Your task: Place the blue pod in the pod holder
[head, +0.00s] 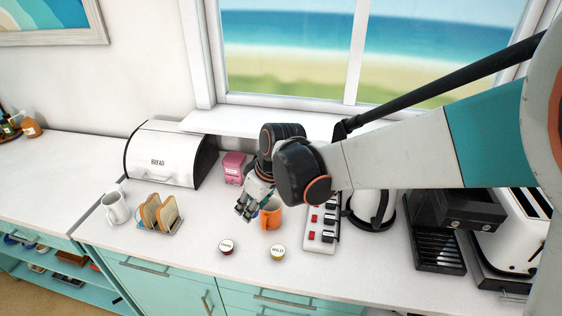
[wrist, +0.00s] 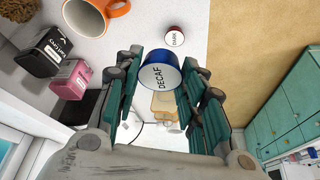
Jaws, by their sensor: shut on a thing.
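The blue pod (wrist: 160,73), a small cup with a white lid marked DECAF, is between the fingers of my gripper (wrist: 163,62) in the wrist view. The fingers are shut on its sides. In the head view my gripper (head: 245,206) hangs above the counter, left of the orange mug (head: 270,215); the blue pod cannot be made out there. A black coffee machine (head: 440,222) stands on the right.
A dark red pod (head: 226,247) and a yellow pod (head: 278,252) lie near the front edge. A toast rack (head: 160,222), white mug (head: 116,207), bread bin (head: 165,155) and pink box (head: 233,168) stand left. A white strip (head: 320,228) and kettle (head: 372,212) stand right of the orange mug.

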